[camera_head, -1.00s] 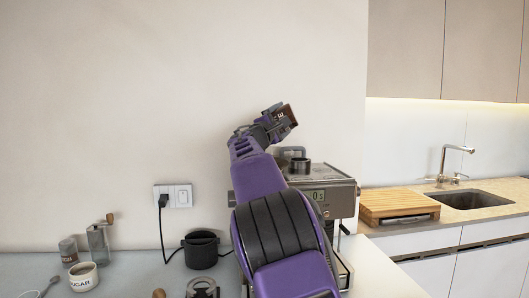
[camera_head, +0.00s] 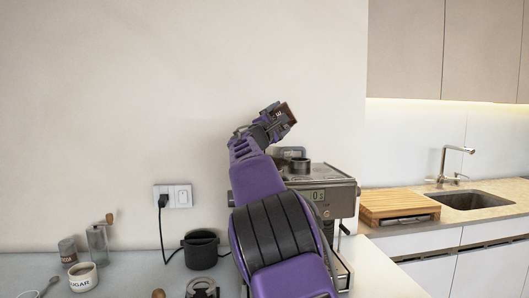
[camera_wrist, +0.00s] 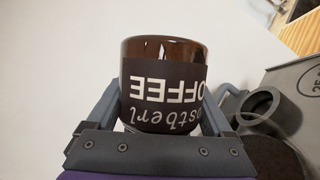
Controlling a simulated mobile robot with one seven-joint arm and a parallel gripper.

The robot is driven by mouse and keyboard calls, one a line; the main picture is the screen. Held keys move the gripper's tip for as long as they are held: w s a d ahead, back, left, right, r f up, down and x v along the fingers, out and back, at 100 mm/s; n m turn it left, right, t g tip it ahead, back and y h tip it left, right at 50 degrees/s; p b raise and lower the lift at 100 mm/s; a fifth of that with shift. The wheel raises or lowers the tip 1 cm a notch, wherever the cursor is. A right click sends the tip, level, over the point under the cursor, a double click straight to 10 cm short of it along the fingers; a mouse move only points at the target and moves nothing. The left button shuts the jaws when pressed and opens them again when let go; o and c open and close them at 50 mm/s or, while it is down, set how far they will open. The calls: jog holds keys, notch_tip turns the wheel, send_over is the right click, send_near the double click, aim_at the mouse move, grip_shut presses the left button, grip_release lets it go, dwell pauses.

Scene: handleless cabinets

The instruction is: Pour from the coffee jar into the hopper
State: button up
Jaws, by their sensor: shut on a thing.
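The coffee jar (camera_wrist: 162,85) is brown glass with a dark label reading "COFFEE", which shows upside down in the wrist view. My gripper (camera_wrist: 160,115) is shut on the jar, one finger on each side. In the head view the jar (camera_head: 289,113) is tilted, held above the coffee machine (camera_head: 325,190). The hopper is a dark ring-shaped opening (camera_head: 299,165) on top of the machine. In the wrist view the hopper (camera_wrist: 262,105) is at the right, apart from the jar. Whether anything leaves the jar cannot be seen.
On the counter at left stand a sugar pot (camera_head: 83,277), a hand grinder (camera_head: 98,243), a tin (camera_head: 68,251) and a black container (camera_head: 201,250). A wooden board (camera_head: 398,205) and sink (camera_head: 475,200) are at right.

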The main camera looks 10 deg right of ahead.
jog(key=shift+w+a+r+n+t+b, duration=0.1)
jog(key=shift+a+r+n+t+b, duration=0.1)
jog(key=shift+n, duration=0.3)
jog(key=shift+a+r+n+t+b, duration=0.1)
jog(key=shift+a+n+b, duration=0.1)
jog(key=shift+n, duration=0.3)
dwell(0.4)
